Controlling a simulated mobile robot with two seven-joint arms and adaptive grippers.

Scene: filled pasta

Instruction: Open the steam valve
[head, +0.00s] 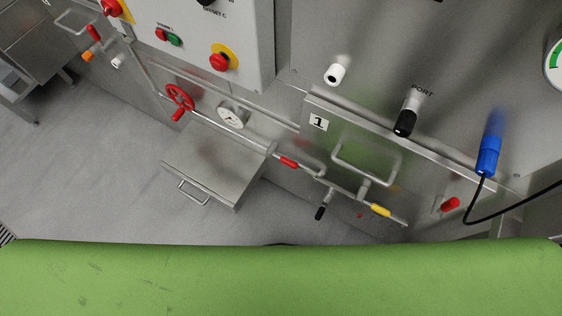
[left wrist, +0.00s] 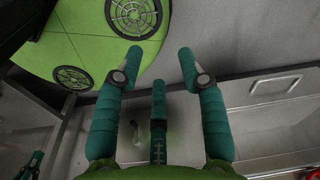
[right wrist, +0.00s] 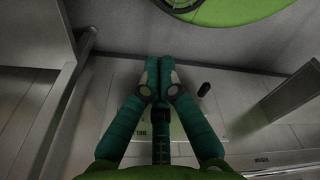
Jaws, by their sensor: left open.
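On the pipe along the front of the steel machine sits a red handwheel (head: 179,97). Further right along the piping are a red lever handle (head: 288,161), a black handle (head: 321,212) and a yellow handle (head: 380,210). No readable label tells which one is the steam valve. Neither gripper shows in the head view. My left gripper (left wrist: 161,58) is open, with nothing between its fingers in the left wrist view. My right gripper (right wrist: 158,66) has its fingertips together, with nothing visible held.
A pressure gauge (head: 233,115) sits beside the handwheel. A steel drawer-like box (head: 213,160) with a handle juts out below it. A control box (head: 205,45) with red buttons is above. A blue probe (head: 489,150) with black cable is at right. Floor (head: 90,180) at left is clear.

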